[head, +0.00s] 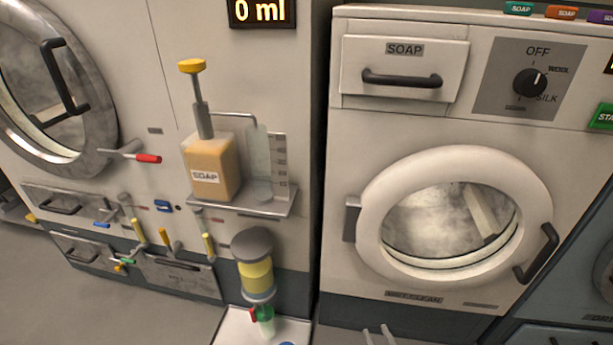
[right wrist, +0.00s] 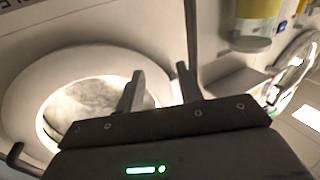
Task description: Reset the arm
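My right gripper (head: 378,335) shows only as two pale fingertips at the bottom edge of the head view, in front of the lower part of the right washer. In the right wrist view the right gripper (right wrist: 161,88) has its two fingers apart with nothing between them. It faces the washer's round door (right wrist: 95,75) and is clear of it, as far as I can see. My left gripper is not in view.
The right washer's door (head: 455,215) is shut, and its soap drawer (head: 403,65) looks shut. Left of it, a soap pump bottle (head: 210,165) stands on a shelf, with a yellow-and-grey cylinder (head: 255,268) below. Several small levers (head: 168,240) stick out farther left.

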